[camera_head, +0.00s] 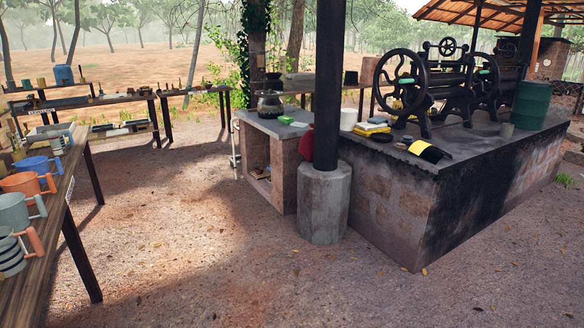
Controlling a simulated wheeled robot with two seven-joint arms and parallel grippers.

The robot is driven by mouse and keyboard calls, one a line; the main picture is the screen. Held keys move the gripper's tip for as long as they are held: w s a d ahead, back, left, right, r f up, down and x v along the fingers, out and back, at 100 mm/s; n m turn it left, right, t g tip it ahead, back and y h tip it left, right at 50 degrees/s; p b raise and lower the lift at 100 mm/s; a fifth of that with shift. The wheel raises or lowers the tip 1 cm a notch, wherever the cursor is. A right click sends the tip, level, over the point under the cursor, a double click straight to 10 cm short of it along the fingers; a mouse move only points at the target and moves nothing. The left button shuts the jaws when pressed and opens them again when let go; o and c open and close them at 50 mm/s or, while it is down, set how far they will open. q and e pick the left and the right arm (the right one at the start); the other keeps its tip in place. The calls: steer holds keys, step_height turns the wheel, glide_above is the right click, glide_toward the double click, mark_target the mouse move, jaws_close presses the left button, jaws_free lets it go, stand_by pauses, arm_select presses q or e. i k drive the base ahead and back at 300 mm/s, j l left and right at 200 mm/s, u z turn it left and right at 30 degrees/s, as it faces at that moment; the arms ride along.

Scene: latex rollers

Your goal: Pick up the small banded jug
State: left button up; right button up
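The banded jug (10,254), dark and pale striped with an orange handle, stands at the near left end of a wooden table (50,238). The picture's left edge cuts off part of it. Behind it in a row stand a grey-green jug (14,212), an orange jug (22,184) and a blue jug (32,165), their handles pointing right. Neither of my grippers is in view, and nothing is seen touching the banded jug.
A dark table leg (82,258) stands at the near table's right side. Bare ground (190,250) lies open in the middle. A thick post in a concrete base (324,203) and a stone platform (400,215) with black roller machines (440,88) stand at right.

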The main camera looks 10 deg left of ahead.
mark_target(63, 144)
steer(key=i+j+u, duration=0.1)
steer(key=i+u, duration=0.65)
steer(key=i+l+u, duration=0.15)
steer(key=i+u, duration=0.6)
steer(key=i, duration=1.8)
steer(key=l, duration=0.1)
